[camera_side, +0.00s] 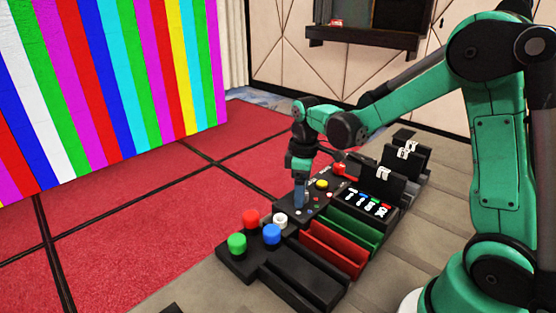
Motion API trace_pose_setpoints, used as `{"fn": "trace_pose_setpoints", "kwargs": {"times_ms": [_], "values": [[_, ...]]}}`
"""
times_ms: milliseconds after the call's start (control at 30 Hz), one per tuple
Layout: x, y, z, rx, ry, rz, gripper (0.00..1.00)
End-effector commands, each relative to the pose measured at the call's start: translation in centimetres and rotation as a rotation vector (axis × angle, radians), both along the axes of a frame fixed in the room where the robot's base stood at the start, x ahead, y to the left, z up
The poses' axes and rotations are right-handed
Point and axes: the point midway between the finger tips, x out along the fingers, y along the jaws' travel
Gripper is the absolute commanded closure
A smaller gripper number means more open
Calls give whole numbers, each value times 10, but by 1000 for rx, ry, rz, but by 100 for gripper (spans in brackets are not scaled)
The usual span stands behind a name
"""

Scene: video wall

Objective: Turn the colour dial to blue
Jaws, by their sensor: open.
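My gripper (300,205) points down over the black control panel (288,205), its blue-grey fingertips close to the panel's top. Small coloured dots (316,199), red and pale ones among them, show on the panel just right of the fingers. The colour dial itself is not clearly visible; it may be hidden by the fingers. I cannot tell whether the fingers touch anything, or which colour a dial points to. The video wall (110,95) at the left shows vertical stripes in many colours, including magenta, red, blue, cyan, green, yellow and white.
Red (251,217), white (280,219), blue (271,234) and green (237,243) buttons stand on the near block. Red (333,250) and green (354,231) trays are right. Red floor is open left.

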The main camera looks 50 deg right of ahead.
Motion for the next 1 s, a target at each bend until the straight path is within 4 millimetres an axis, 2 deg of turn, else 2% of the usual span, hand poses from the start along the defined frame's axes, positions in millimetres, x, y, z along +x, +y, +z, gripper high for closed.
{"fn": "trace_pose_setpoints", "kwargs": {"times_ms": [333,367,600,1000], "values": [[0,0,-7,0,-1,0,27],[0,0,-7,0,-1,-1,30],[0,0,-7,0,-1,-1,98],[0,0,-7,0,-1,-66,100]]}}
